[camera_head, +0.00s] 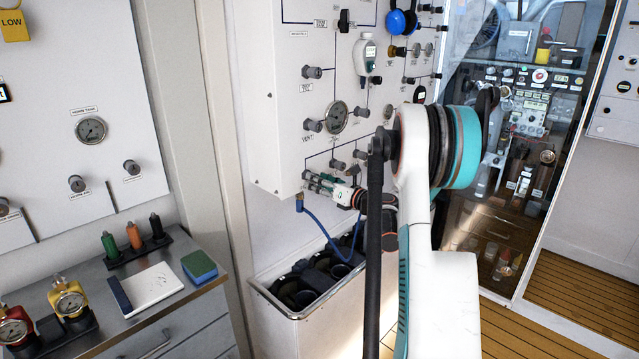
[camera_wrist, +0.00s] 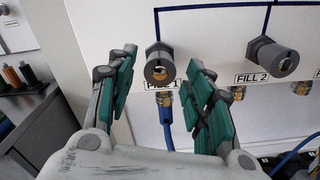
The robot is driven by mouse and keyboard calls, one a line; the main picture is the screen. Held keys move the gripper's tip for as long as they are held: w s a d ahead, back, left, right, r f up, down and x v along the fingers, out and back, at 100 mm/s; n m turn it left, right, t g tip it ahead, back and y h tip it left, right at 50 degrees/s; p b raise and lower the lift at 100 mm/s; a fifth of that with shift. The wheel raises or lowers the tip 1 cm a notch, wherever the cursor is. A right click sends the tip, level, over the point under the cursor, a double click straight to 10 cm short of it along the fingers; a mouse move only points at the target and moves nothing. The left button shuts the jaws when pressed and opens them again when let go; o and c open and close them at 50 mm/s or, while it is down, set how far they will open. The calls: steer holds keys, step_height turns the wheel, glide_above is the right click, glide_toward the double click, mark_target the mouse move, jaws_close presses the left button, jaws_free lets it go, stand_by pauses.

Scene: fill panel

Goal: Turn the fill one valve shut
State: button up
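The fill one valve (camera_wrist: 158,66) is a round grey knob on the white panel, above the label "FILL 1", in the upper middle of the wrist view. My gripper (camera_wrist: 163,60) is open, its two green-padded fingers apart to the left and right of the knob as seen from the wrist. I cannot tell how far the fingertips are from the panel. In the head view my gripper (camera_head: 312,181) is at the panel's lower left, and its fingers hide the fill one knob there.
The fill two valve (camera_wrist: 271,59) is a similar grey knob to the right. A blue hose (camera_head: 322,229) hangs from below the panel into the grey bin (camera_head: 293,313). A metal counter (camera_head: 150,320) with bottles and a sponge (camera_head: 200,267) stands to the left.

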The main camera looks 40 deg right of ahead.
steer(key=s, duration=1.2)
steer(key=shift+d, duration=0.45)
